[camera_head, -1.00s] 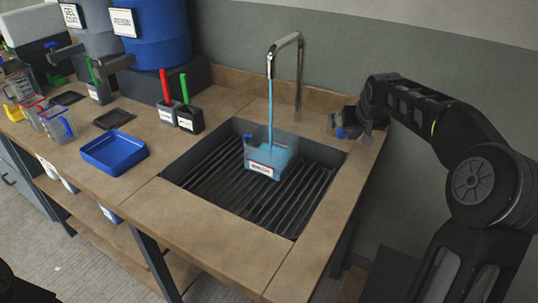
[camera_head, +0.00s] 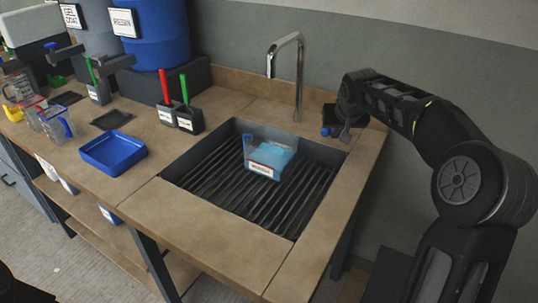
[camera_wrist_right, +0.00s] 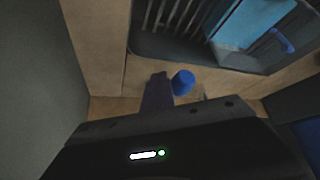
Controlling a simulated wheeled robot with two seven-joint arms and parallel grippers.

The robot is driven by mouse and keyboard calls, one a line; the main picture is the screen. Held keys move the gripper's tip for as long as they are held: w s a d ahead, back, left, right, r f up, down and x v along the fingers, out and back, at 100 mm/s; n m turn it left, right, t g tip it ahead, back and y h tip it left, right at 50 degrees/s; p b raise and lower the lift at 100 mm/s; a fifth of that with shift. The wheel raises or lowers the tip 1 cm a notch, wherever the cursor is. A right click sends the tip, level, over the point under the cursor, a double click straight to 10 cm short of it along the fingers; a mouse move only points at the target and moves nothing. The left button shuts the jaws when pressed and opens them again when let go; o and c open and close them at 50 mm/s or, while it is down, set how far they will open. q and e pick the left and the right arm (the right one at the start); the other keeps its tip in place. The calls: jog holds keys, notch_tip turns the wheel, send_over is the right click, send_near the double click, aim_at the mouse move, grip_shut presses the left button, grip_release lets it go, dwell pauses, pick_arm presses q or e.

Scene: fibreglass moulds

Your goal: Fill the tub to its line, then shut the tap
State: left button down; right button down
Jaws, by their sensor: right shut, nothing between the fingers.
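The clear tub (camera_head: 264,172), with a label on its front, stands in the sink (camera_head: 215,178) holding blue liquid; it also shows in the right wrist view (camera_wrist_right: 262,22). I cannot make out its line. The curved metal tap (camera_head: 299,75) stands behind the sink, and no stream falls from its spout. A blue knob (camera_head: 326,132), which looks like the tap's handle, sits to the right of it. My right gripper (camera_head: 345,132) is shut and empty right beside this knob; in the right wrist view the knob (camera_wrist_right: 183,82) is next to the fingers. My left gripper is not in view.
A blue tray (camera_head: 114,153) lies left of the sink. Two dark holders (camera_head: 189,120) with red and green handles stand behind it. Clear jugs (camera_head: 57,122) and large drums (camera_head: 150,38) are further left. The counter in front of the sink is clear.

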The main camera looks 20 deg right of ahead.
notch_tip(320, 180, up, 8)
jog(key=s+p, duration=0.1)
jog(key=p, duration=0.4)
jog(key=shift+d+p, duration=0.35)
jog(key=shift+d, duration=0.1)
jog(key=shift+s, duration=0.1)
dwell(0.4)
